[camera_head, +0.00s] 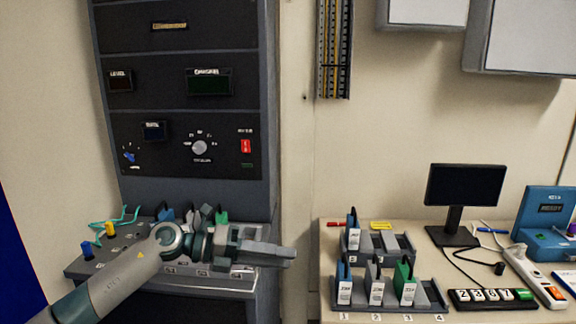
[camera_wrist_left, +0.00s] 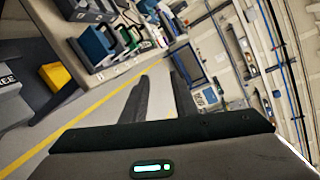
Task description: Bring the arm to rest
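My left arm comes in from the lower left in the head view. Its left gripper (camera_head: 285,254) points right, in front of the rack's shelf and left of the bench. In the left wrist view the two dark fingers of the left gripper (camera_wrist_left: 158,88) stand apart with a gap between them. Nothing shows between them, so the gripper is open and empty. The arm and gripper hide part of the shelf. My right gripper is not in view.
A dark instrument rack (camera_head: 185,95) stands behind the arm; its shelf (camera_head: 95,262) bears coloured modules. On the bench (camera_head: 385,313) at right are upright modules in holders (camera_head: 433,291), a monitor (camera_head: 464,186), a power strip (camera_head: 535,276) and a blue device (camera_head: 546,225).

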